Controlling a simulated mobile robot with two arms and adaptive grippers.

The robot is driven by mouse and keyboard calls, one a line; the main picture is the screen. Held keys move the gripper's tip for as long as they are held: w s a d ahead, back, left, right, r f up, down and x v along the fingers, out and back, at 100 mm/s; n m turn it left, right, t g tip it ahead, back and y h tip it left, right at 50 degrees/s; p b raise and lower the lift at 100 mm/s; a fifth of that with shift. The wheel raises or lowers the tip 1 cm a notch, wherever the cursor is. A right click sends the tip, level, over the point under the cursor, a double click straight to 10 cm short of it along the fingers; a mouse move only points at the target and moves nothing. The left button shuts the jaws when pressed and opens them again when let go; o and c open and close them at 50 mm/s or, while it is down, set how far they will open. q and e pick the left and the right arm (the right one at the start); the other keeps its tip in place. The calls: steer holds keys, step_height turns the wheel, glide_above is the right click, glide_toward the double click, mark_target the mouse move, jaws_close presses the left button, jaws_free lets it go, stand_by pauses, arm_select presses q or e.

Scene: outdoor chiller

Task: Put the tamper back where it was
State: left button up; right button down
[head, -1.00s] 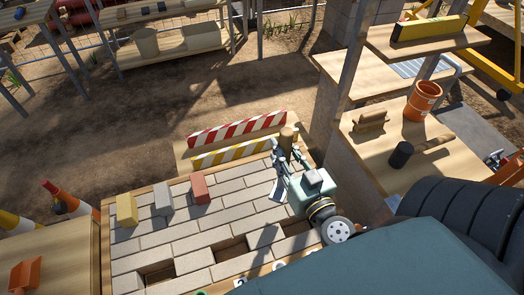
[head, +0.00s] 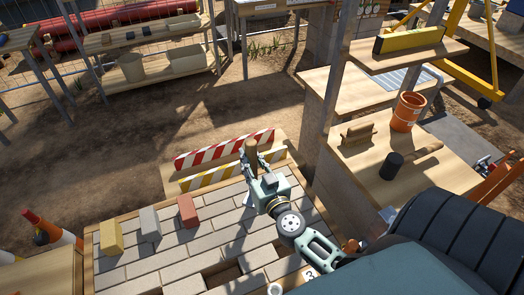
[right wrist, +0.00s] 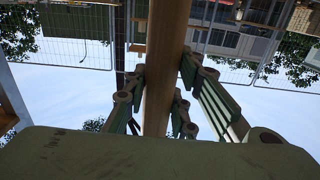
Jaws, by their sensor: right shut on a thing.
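My right gripper (head: 252,164) is shut on an upright, round wooden piece, which I take to be the tamper (head: 251,147). It is above the far right part of the paved panel, in front of the striped barriers. In the right wrist view the tamper (right wrist: 165,65) runs as a long wooden shaft between the fingers (right wrist: 160,100). Its lower end is hidden by the gripper in the head view, so I cannot tell whether it touches anything. My left gripper is not in view.
The paved panel (head: 192,243) has gaps near its front, and yellow (head: 111,237), grey (head: 150,223) and red (head: 188,211) blocks. Red-white (head: 225,149) and yellow-white barriers (head: 215,175) stand behind. The right bench holds an orange bucket (head: 407,112), a wooden float (head: 358,133) and a black-headed mallet (head: 391,166).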

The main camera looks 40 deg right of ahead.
steer(key=shift+w, duration=0.35)
step_height(320, 180, down, 4)
steer(key=b, duration=0.3)
steer(key=shift+r, duration=0.15)
steer(key=c, duration=1.9)
jaws_free()
steer(key=shift+s+a+f, duration=0.1)
steer(key=shift+f, duration=0.3)
steer(key=o, duration=0.4)
steer(key=shift+o, duration=0.2)
steer(key=shift+r, duration=0.1)
